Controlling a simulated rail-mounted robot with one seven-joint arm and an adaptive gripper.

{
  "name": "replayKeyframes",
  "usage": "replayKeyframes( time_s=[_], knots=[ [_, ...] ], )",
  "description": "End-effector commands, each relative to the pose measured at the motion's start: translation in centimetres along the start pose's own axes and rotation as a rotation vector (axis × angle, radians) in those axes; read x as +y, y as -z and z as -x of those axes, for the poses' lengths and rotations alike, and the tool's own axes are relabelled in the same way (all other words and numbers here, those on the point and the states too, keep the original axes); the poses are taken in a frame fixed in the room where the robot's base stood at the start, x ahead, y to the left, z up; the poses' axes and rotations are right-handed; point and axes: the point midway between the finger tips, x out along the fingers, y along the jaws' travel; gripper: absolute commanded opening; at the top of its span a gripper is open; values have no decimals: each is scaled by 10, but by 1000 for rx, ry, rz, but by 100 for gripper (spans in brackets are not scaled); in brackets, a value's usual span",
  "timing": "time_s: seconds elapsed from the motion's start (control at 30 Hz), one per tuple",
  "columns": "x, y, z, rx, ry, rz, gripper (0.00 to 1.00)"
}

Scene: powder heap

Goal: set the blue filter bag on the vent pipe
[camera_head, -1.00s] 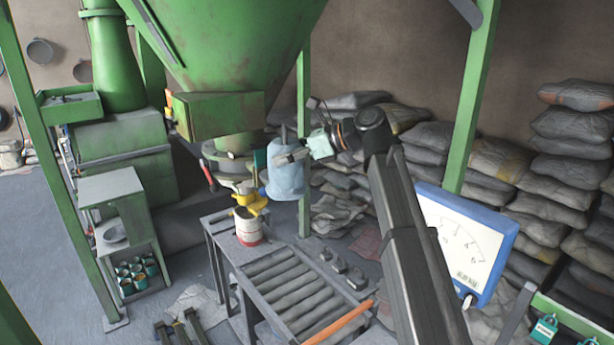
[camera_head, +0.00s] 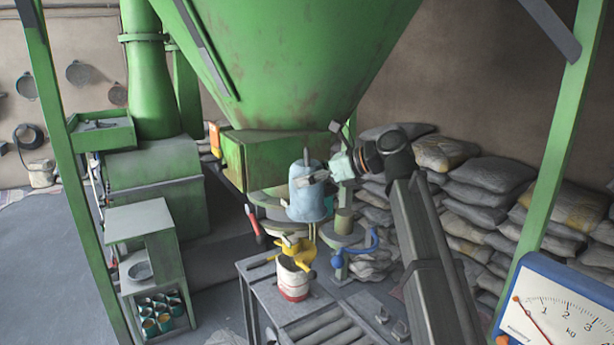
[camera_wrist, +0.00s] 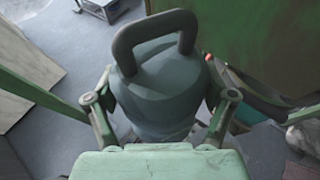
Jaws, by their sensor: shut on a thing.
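The blue filter bag (camera_head: 308,198) is a pale blue rounded body with a dark loop handle on top. It hangs upright in the air in front of the hopper outlet in the head view. My gripper (camera_head: 320,176) is shut on it from the right, near its top. In the wrist view the bag (camera_wrist: 155,90) fills the space between my two fingers (camera_wrist: 160,108). A short olive stub (camera_head: 344,221) on a round flange stands just right of and below the bag. It may be the vent pipe; I cannot tell for sure. The bag hides part of the outlet behind it.
A green hopper (camera_head: 300,60) with a box-shaped housing (camera_head: 270,158) is close behind the bag. Below are a red-and-white can (camera_head: 292,280) with a yellow piece and a roller table (camera_head: 315,328). A blue dial scale (camera_head: 560,310) is at right.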

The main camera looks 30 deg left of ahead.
Motion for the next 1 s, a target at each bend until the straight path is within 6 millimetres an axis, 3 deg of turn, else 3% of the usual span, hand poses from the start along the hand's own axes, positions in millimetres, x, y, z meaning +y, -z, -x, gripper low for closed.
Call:
replayKeyframes(
  time_s=[0.33,1.0],
  knots=[
    [-6,2,4,0,0,0,46],
    [-39,14,26,0,0,0,46]
  ],
)
